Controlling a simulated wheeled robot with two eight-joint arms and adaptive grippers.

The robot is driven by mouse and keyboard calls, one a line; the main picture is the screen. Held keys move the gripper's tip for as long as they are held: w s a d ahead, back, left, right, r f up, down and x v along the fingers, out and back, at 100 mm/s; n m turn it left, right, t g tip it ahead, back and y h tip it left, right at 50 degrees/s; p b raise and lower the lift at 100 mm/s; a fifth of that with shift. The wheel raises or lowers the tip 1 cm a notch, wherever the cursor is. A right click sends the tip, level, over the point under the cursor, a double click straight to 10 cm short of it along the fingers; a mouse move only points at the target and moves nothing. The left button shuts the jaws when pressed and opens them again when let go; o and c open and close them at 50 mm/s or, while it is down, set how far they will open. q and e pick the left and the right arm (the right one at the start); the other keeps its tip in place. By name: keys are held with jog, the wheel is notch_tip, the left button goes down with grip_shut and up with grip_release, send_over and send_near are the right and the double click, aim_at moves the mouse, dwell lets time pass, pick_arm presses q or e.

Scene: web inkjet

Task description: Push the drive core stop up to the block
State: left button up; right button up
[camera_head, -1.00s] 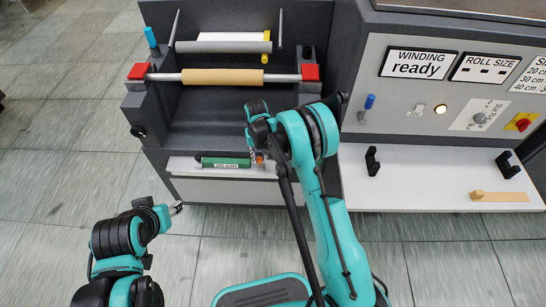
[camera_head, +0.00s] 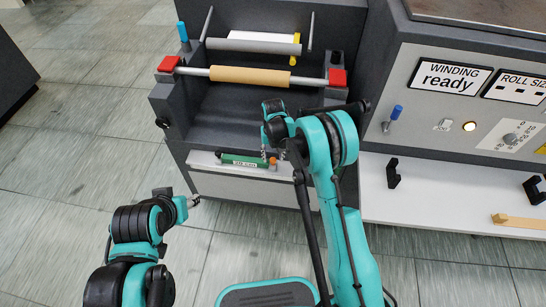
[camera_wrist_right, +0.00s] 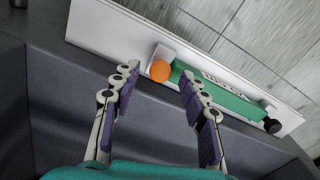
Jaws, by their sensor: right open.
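A winding shaft with a brown core (camera_head: 249,77) spans the machine, with a red block at its left end (camera_head: 168,64) and another at its right end (camera_head: 337,78). I cannot tell which part is the drive core stop. A green cylinder labelled 20 cm (camera_head: 240,159) lies on the white ledge below; its orange end (camera_wrist_right: 161,71) shows in the right wrist view. My right gripper (camera_head: 266,153) is open and empty above the ledge near that orange end; its spread fingers also show in the right wrist view (camera_wrist_right: 159,78). My left gripper (camera_head: 192,201) is low, in front of the machine; its jaws are too small to read.
A control panel (camera_head: 450,125) stands to the right. Below it, a white shelf (camera_head: 440,205) holds black brackets (camera_head: 393,173) and a wooden piece (camera_head: 518,222). A blue handle (camera_head: 183,32) rises at the machine's left. The tiled floor (camera_head: 80,170) at left is open.

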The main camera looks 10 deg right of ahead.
aim_at(273, 160)
notch_tip(273, 160, up, 11)
dwell(0.3)
dwell(0.4)
jog(key=s+d+r+t, duration=0.2)
jog(key=s+d+r, duration=0.1)
jog(key=s+r, duration=0.45)
jog(key=s+d+r+t, duration=0.2)
jog(key=s+d+r, duration=0.1)
jog(key=s+r, duration=0.45)
jog(key=s+d+f+t, duration=0.1)
jog(key=s+d+t, duration=0.2)
jog(key=s, duration=1.1)
jog(key=shift+s, duration=0.15)
